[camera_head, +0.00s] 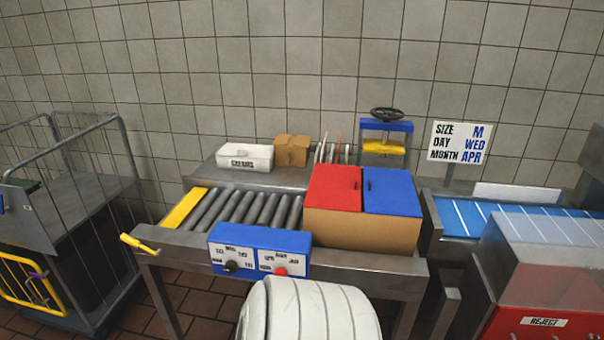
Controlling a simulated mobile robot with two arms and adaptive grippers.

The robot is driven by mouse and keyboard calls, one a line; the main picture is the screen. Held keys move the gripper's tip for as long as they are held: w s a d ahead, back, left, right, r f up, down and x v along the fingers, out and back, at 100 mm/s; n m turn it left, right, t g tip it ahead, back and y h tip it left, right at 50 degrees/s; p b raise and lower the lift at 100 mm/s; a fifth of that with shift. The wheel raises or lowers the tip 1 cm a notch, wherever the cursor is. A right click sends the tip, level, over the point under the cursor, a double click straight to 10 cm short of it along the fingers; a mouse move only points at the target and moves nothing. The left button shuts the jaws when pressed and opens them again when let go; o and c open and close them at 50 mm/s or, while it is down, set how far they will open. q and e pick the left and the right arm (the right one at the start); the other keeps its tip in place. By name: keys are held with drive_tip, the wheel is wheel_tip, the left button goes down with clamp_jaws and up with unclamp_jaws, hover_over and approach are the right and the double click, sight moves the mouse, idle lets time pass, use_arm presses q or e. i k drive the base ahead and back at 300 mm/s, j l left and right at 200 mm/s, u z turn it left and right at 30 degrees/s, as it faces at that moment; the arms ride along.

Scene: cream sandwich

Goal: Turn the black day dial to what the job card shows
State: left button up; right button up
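The job card (438,158) stands at the back right and reads SIZE M, DAY WED, MONTH APR. A blue control box (258,239) is on the front of the roller table and carries two white dial plates. The black day dial (231,267) is at the lower middle of the left plate. A red dial (281,272) is on the right plate. The small words around both dials are too blurred to read surely, and I cannot tell where the black dial points. Neither of my grippers is in view.
The roller table (375,263) holds a box with red (333,188) and blue (391,191) lids. A yellow handle (140,244) sticks out at its left front. A wire cart (60,200) stands left; a blue conveyor (460,217) and red reject bin (545,325) are right.

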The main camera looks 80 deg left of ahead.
sight(230, 267)
drive_tip(key=u, duration=2.9)
